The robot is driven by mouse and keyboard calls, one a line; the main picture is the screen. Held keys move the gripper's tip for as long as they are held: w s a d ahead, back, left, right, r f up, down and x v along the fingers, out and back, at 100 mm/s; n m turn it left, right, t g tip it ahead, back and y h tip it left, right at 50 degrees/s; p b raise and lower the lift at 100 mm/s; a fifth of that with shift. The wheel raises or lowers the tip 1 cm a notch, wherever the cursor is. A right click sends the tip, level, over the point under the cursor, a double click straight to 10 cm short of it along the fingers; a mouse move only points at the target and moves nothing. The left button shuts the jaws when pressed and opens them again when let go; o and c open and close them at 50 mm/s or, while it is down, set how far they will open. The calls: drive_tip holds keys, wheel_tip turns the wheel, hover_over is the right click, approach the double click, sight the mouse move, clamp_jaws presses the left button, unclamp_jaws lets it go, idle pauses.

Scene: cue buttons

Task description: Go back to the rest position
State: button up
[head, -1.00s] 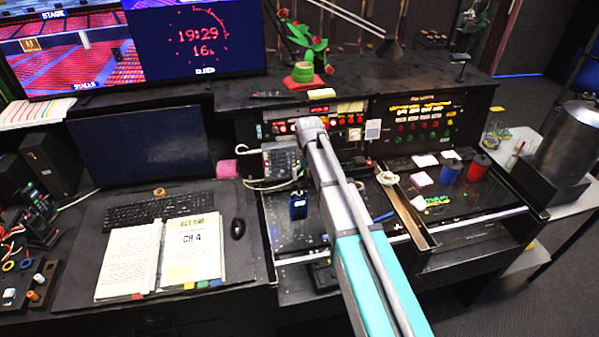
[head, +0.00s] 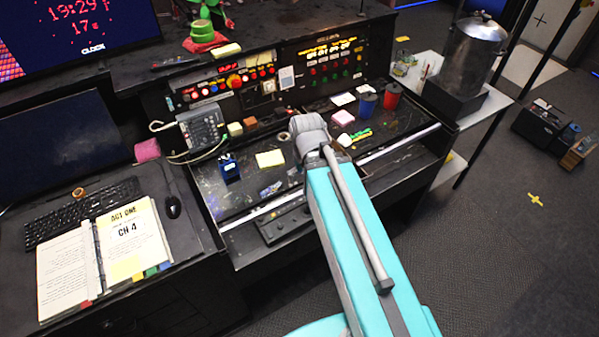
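My arm, teal with a grey joint (head: 309,132) at its far end, reaches up from the bottom over the front of the desk. My gripper does not show; it is hidden or outside the picture. The cue panel (head: 262,86) stands upright at the back of the desk, with a row of small red and pale buttons (head: 235,82) on its left part. Its right part has lit yellow labels above red and green buttons (head: 335,65). The arm's visible end is in front of the panel and apart from it in the picture.
A metal urn (head: 472,52) is on a side table. Open floor (head: 480,255) lies right.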

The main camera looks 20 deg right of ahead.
wheel_tip(320, 180, down, 9)
drive_tip(key=b, duration=0.9)
drive_tip(key=shift+f, duration=0.2)
idle(0.8)
